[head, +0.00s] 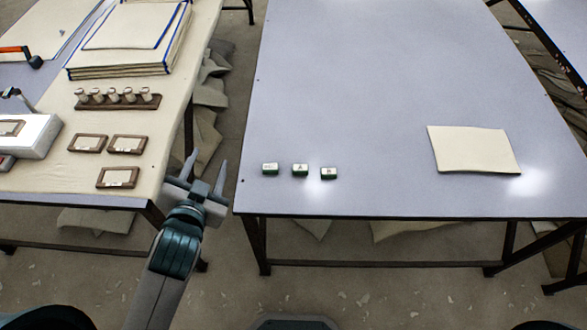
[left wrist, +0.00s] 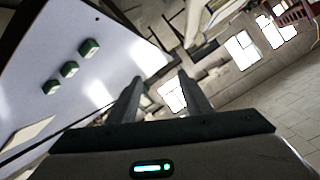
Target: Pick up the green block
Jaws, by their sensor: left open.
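Three small green blocks with pale tops stand in a row near the front left of the grey table: a left one (head: 270,169), a middle one (head: 300,170) and a right one (head: 329,173). The left wrist view also shows three green blocks, one of them nearest the table corner (left wrist: 89,48). My left gripper (head: 206,170) is open and empty, in the gap between the two tables, left of the blocks and apart from them. Its two fingers also show in the left wrist view (left wrist: 160,95) with nothing between them. My right gripper is not in view.
A cream cloth (head: 474,150) lies flat on the right of the grey table (head: 380,80). The left table holds a stack of cloths (head: 130,45), a rack of spools (head: 118,100), framed cards (head: 118,177) and a white box (head: 32,135). The grey table's middle is clear.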

